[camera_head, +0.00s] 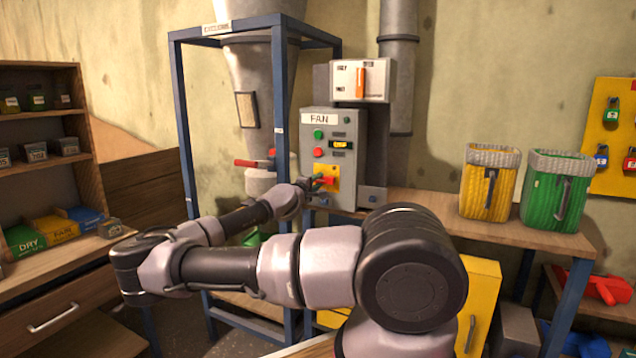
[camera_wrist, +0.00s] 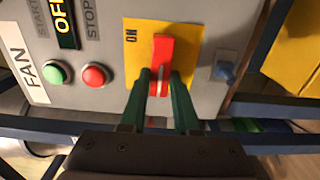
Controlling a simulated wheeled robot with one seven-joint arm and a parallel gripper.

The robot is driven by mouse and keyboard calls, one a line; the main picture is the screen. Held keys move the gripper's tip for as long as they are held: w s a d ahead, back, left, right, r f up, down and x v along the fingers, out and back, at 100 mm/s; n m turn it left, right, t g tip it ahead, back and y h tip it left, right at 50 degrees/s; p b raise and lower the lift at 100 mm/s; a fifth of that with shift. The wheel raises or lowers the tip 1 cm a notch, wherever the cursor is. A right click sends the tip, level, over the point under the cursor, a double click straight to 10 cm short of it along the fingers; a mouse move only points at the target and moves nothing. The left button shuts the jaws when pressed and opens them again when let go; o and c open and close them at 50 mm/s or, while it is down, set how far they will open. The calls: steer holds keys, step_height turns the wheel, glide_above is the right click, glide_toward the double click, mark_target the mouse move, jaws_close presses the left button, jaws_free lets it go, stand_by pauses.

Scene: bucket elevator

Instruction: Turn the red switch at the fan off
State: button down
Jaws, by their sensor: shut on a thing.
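The red switch (camera_wrist: 162,62) is a red handle on a yellow plate (camera_wrist: 188,30) at the lower part of the grey fan panel (camera_head: 330,130). In the wrist view the "ON" mark is at the plate's left, and the handle lies crosswise to that direction. My gripper (camera_wrist: 162,84) has its two green fingers on either side of the handle, shut on it. In the head view my gripper (camera_head: 314,183) reaches the switch (camera_head: 328,181) from the left and partly hides it. A small panel display (camera_wrist: 63,20) reads "OFF".
Green (camera_wrist: 56,73) and red (camera_wrist: 94,76) buttons sit on the panel close to the switch. A blue frame post (camera_head: 185,130) stands left of the panel. Yellow (camera_head: 488,185) and green (camera_head: 553,195) baskets stand on the bench at right.

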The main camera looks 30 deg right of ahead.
stand_by(0.4)
steer(key=c, duration=0.6)
jaws_free()
steer(key=shift+c, duration=0.2)
steer(key=shift+a, duration=0.1)
steer(key=v, duration=1)
steer(key=shift+s+a, duration=0.25)
steer(key=shift+f, duration=0.1)
